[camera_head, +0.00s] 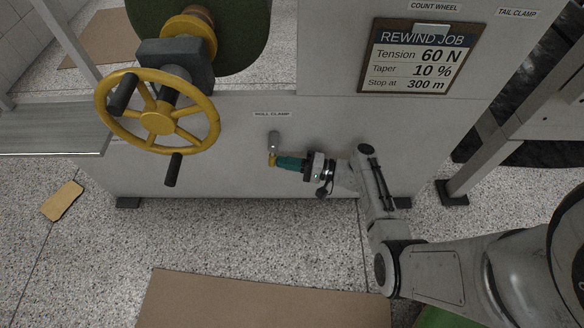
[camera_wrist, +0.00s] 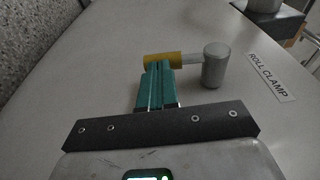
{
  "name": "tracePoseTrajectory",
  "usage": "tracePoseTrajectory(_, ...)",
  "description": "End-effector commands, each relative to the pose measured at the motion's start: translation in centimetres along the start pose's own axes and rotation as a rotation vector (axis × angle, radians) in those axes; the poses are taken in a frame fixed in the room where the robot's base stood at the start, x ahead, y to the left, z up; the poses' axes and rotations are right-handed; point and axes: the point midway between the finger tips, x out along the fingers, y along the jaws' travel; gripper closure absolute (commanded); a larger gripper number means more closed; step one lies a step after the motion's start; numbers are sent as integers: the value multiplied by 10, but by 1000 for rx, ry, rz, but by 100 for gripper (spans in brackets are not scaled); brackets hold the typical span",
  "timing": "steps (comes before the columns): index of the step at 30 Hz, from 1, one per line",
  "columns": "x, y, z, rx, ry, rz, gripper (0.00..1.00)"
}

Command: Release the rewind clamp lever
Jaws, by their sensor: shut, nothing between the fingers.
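The clamp lever sits on the grey panel under a label that reads "ROLL CLAMP" in the wrist view. It has a grey cylindrical hub (camera_head: 273,139) and a yellow grip (camera_head: 271,160) that hangs below the hub in the head view. In the wrist view the hub (camera_wrist: 214,66) is right of the yellow grip (camera_wrist: 160,60), with a short light rod between them. My gripper (camera_head: 279,161) has teal fingers and comes in from the right. It is shut and empty, its fingertips (camera_wrist: 157,66) right at the yellow grip. I cannot tell whether they touch it.
A yellow handwheel (camera_head: 157,117) with black handles juts out at upper left. A job board (camera_head: 417,58) hangs on the panel at upper right. A brown mat (camera_head: 260,300) lies on the speckled floor in front. The panel around the lever is clear.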

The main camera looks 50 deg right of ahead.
Motion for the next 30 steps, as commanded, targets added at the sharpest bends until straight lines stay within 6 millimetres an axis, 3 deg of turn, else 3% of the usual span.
tracePoseTrajectory(18,39,9,9,1,-5,4,100)
tracePoseTrajectory(30,50,7,11,0,-3,4,100)
